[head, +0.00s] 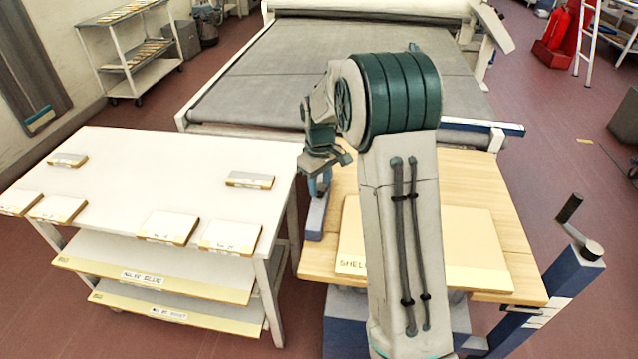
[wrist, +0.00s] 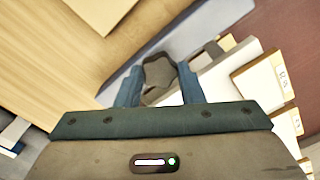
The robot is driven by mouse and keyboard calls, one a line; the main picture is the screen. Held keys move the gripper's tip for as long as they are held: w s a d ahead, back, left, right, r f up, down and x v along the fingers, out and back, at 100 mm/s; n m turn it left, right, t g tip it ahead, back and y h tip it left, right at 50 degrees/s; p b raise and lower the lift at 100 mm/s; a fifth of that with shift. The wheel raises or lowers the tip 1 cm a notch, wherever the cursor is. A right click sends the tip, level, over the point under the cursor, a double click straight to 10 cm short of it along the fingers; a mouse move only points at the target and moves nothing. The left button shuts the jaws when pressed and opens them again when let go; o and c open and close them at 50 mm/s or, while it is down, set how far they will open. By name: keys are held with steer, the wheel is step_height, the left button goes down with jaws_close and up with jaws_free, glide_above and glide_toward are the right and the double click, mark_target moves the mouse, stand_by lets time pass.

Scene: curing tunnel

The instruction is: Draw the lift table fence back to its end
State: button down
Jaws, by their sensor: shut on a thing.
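The lift table (head: 460,170) has a pale wooden top in the head view, with a thinner board (head: 460,235) lying on it. The fence (head: 314,222) is a grey-blue bar along the left edge of the top; it runs diagonally in the wrist view (wrist: 205,32). A dark grey lobed knob (wrist: 160,74) stands at the fence. My gripper (head: 320,188) is at the fence's far part, and in the wrist view its two blue fingers (wrist: 160,90) are shut on the knob. My arm hides part of the top and board.
A white table (head: 150,150) with several small labelled boards stands close left of the fence. A wide grey conveyor (head: 290,65) lies beyond the lift table. A crank post (head: 560,285) stands at the right. Red floor is open further right.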

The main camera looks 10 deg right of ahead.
steer(key=c, duration=1)
jaws_free()
steer(key=shift+w+a, duration=0.1)
steer(key=shift+a, duration=0.25)
steer(key=shift+o, duration=0.2)
steer(key=shift+d+r, duration=0.1)
steer(key=shift+d, duration=0.05)
steer(key=shift+r, duration=0.25)
step_height(320, 180, up, 13)
steer(key=b, duration=0.1)
steer(key=shift+r, duration=0.1)
steer(key=s+f+m+t, duration=0.3)
steer(key=s+m, duration=0.3)
steer(key=s, duration=2.3)
steer(key=shift+s+a, duration=0.35)
steer(key=shift+a, duration=0.05)
